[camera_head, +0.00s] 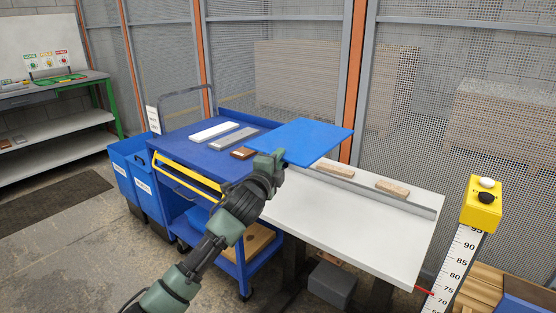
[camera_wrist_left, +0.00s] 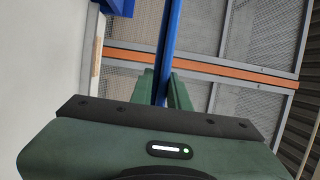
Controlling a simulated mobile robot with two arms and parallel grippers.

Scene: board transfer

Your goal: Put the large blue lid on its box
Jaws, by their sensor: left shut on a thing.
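The large blue lid (camera_head: 303,140) is a flat blue panel held above the line where the blue cart meets the white table. My left gripper (camera_head: 276,161) is shut on its near-left edge. In the left wrist view the lid (camera_wrist_left: 172,45) shows edge-on as a blue strip between the green fingers of the gripper (camera_wrist_left: 166,90). Two open blue bins (camera_head: 128,156) with white labels stand at the left of the cart. I cannot tell which box belongs to the lid. My right gripper is not in view.
The blue cart (camera_head: 185,148) carries white, grey and brown boards. The white table (camera_head: 340,220) has a metal rail and two wooden blocks (camera_head: 392,188) along its back; its front is clear. A yellow post with a button (camera_head: 482,205) stands at the right.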

